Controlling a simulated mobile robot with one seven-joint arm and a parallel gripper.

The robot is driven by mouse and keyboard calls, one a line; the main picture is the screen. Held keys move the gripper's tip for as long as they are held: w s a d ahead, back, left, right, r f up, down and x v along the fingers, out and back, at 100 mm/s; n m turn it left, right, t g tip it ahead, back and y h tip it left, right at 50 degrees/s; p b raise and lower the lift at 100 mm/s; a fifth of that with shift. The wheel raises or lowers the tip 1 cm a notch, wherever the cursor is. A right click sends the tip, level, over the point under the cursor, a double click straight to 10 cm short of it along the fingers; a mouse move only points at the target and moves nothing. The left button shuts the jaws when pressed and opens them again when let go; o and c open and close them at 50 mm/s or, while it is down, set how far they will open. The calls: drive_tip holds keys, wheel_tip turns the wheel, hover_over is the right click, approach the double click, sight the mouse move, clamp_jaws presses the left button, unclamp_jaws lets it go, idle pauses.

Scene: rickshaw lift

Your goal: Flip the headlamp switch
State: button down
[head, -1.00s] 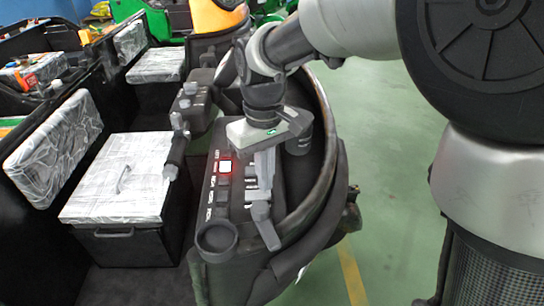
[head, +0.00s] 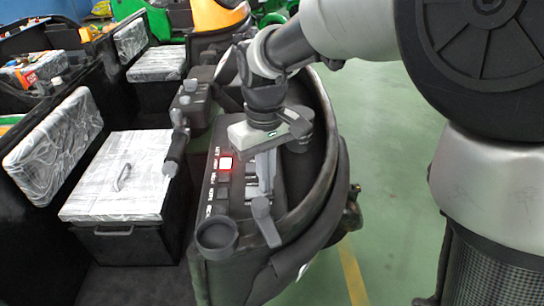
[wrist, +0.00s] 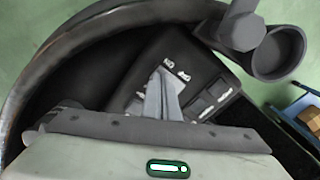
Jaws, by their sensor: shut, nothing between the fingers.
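The dashboard panel (head: 208,185) carries a column of square switches with white labels too small to read. The upper switch (head: 225,163) glows white with a red edge. The two below it, a middle switch (head: 223,178) and a lower switch (head: 222,194), are dark. I cannot tell which is the headlamp switch. My gripper (head: 263,184) is shut and empty, pointing down over the panel just right of the switches. In the wrist view its closed fingers (wrist: 163,92) lie beside dark switches (wrist: 203,106). Whether the fingertips touch the panel is unclear.
A grey lever (head: 264,220) stands at the panel's near right, beside a round cup (head: 217,237). A handlebar-like grip (head: 176,150) is to the left. Plastic-wrapped seats (head: 118,175) fill the left. The green floor (head: 390,170) at right is open.

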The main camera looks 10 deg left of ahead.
wheel_tip(320, 180, up, 7)
drive_tip(key=p, duration=0.6)
idle(0.4)
drive_tip(key=shift+f, duration=0.15)
